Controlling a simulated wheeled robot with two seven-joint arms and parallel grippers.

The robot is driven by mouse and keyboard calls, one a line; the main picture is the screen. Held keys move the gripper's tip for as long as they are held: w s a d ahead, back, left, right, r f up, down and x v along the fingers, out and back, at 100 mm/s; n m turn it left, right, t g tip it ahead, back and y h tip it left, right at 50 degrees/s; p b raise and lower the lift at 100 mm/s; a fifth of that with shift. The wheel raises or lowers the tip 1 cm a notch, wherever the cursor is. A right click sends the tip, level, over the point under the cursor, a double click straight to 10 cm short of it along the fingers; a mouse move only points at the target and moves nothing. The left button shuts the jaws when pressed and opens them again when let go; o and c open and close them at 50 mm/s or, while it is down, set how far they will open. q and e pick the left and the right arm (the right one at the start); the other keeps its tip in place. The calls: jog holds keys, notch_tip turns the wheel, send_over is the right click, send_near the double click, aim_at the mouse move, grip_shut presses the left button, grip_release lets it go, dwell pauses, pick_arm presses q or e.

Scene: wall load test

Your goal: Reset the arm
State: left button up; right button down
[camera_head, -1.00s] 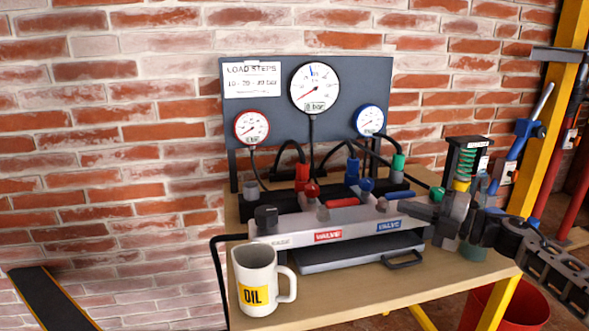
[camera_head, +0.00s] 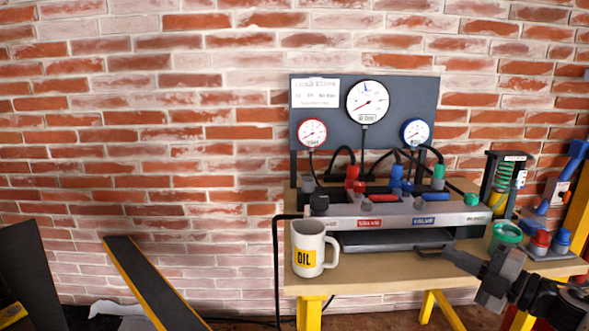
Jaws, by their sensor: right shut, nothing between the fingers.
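My right gripper (camera_head: 449,254) reaches in from the lower right, in front of the workbench. Whether the fingertips touch the tray handle I cannot tell. The valve block (camera_head: 447,222) has a red label and a blue label, with red and blue levers above. My left gripper is not in view.
The bench (camera_head: 374,280) has yellow legs. On it stand a white OIL mug (camera_head: 308,250) at the left and a green cup (camera_head: 506,233) at the right. A gauge board (camera_head: 330,92) stands behind. A dark ramp-like strip (camera_head: 150,285) is at lower left.

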jog(key=s+a+f+m+t+h+p, duration=0.2)
jog(key=s+a+f+m+h+p, duration=0.5)
jog(key=s+a+m, duration=0.5)
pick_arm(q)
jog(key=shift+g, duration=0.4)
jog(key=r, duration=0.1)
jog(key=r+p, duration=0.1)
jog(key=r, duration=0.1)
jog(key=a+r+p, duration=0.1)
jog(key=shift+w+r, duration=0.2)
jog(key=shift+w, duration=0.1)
pick_arm(e)
jog(key=s+a+f+m+g+h, duration=0.1)
jog(key=s+a+f+m+g, duration=0.1)
jog(key=s+m, duration=0.3)
jog(key=s+a+f+m+g, duration=0.2)
jog(key=s+a+m+g, duration=0.1)
jog(key=s, duration=0.6)
jog(key=shift+s+a+f+m+h, duration=0.3)
jog(key=shift+s+a+m+h, duration=0.15)
jog(key=shift+m, duration=0.75)
